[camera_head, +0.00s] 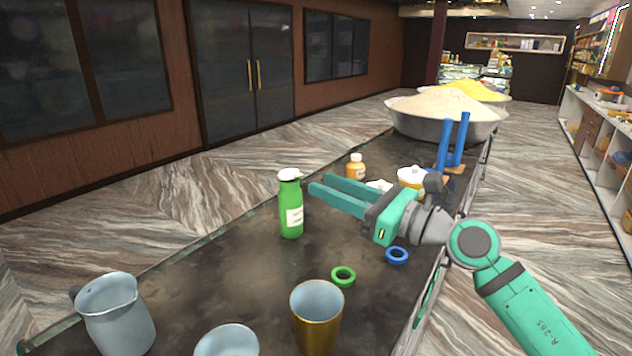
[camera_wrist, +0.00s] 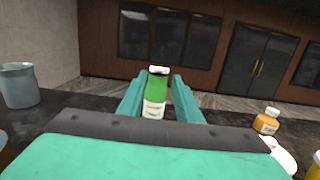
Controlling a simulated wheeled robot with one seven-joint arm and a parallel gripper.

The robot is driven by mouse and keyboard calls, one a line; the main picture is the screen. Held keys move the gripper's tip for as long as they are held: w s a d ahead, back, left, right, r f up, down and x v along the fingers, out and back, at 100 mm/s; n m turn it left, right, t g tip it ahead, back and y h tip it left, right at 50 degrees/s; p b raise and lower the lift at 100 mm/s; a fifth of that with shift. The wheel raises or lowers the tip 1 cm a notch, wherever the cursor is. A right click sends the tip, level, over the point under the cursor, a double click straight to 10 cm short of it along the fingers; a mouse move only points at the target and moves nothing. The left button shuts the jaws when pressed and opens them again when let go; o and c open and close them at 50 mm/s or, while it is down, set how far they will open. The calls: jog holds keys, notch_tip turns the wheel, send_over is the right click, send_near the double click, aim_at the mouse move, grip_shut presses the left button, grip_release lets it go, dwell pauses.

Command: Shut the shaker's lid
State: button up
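The green shaker (camera_head: 290,205) with a white label stands upright on the dark counter, near its middle. In the wrist view, the shaker (camera_wrist: 155,94) appears upright between the two finger lines, ahead of the fingertips. A pale stripe and dark band show at its top. The fingers do not appear to touch it.
A green ring (camera_head: 343,276) and a blue ring (camera_head: 397,256) lie nearer. A grey jug (camera_head: 115,315) and brass cup (camera_head: 317,320) stand in front. Counter left of the shaker is clear.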

jog(key=v, duration=0.6)
jog(key=shift+s, duration=0.15)
jog(key=shift+d, duration=0.1)
